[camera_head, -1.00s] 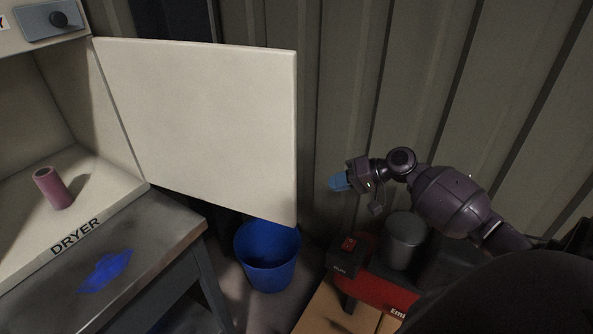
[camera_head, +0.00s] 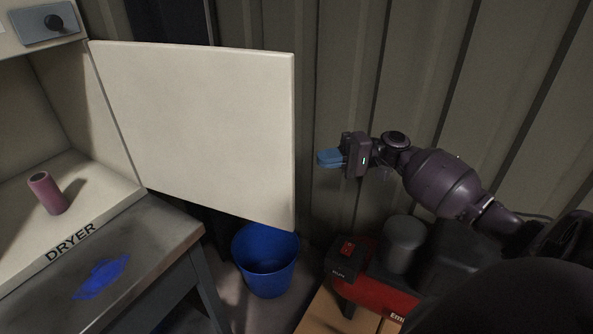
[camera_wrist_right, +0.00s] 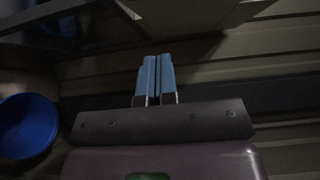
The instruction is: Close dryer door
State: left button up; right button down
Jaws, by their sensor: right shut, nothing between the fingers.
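The dryer (camera_head: 125,199) is a cream box at the left, with its name on the front edge. Its cream door (camera_head: 200,130) stands wide open, hinged on the right side of the opening. A pink cylinder (camera_head: 48,194) stands inside the dryer. My right gripper (camera_head: 322,158) is to the right of the door's free edge, apart from it in the picture, with blue fingers pointing left. In the right wrist view its two blue fingers (camera_wrist_right: 155,75) are together with nothing between them. My left gripper is not in view.
A blue bucket (camera_head: 266,262) stands on the floor below the door. A grey table (camera_head: 160,245) with a blue paint stain bears the dryer. A red and black machine with a grey cylinder (camera_head: 403,245) sits below my right arm. A corrugated wall (camera_head: 430,70) stands behind.

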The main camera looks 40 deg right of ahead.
jog(key=a+p, duration=0.1)
jog(key=a, duration=0.7)
jog(key=shift+w, duration=0.25)
jog(key=shift+a+f, duration=0.1)
